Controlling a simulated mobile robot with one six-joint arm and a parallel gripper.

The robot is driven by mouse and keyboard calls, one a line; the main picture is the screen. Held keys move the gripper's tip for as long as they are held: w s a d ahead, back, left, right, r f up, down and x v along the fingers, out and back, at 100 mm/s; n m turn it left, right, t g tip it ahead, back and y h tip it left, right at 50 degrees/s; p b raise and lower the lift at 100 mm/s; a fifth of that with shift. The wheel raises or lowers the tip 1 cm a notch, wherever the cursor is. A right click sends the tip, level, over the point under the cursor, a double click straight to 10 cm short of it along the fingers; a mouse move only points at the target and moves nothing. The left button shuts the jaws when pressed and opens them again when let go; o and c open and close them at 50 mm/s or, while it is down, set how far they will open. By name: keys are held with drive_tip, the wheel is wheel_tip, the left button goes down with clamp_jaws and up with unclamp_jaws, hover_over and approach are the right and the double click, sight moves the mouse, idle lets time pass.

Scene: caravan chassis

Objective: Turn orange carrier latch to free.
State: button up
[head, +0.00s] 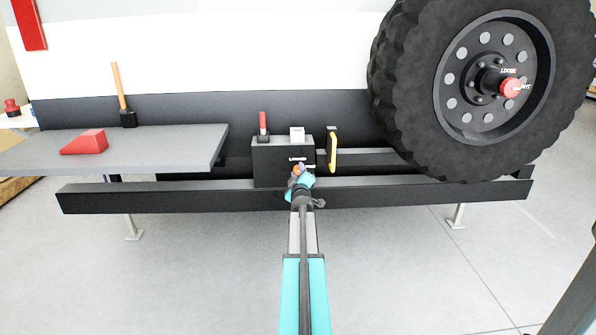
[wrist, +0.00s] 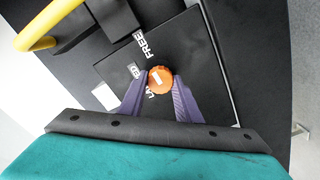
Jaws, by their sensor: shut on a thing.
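The orange carrier latch (wrist: 160,79) is a round knob with a short white mark, on the face of a black box (head: 270,165). The wrist view shows the word FREE beside it and another label partly hidden by a finger. In the head view the latch (head: 296,170) is small and mostly covered by my gripper (head: 299,174). In the wrist view the two purple fingers of my gripper (wrist: 160,88) are shut on the latch, one on each side. I cannot tell which label the white mark points to.
A yellow handle (head: 333,152) stands right of the box, with a red lever (head: 263,125) and a white block (head: 297,134) on top. A spare wheel (head: 420,100) is at right. A grey shelf (head: 150,150) with a red wedge (head: 85,141) is at left. A black beam (head: 150,197) runs below.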

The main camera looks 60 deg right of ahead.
drive_tip(key=shift+f+m, duration=0.1)
drive_tip(key=shift+m, duration=0.2)
drive_tip(key=o, duration=1.1)
drive_tip(key=shift+c, duration=0.2)
drive_tip(key=shift+s+a, duration=0.1)
drive_tip(key=shift+a, duration=0.05)
drive_tip(key=p+v, duration=0.1)
drive_tip(key=v, duration=1.2)
drive_tip(key=shift+a, duration=0.25)
drive_tip(key=shift+s, duration=0.15)
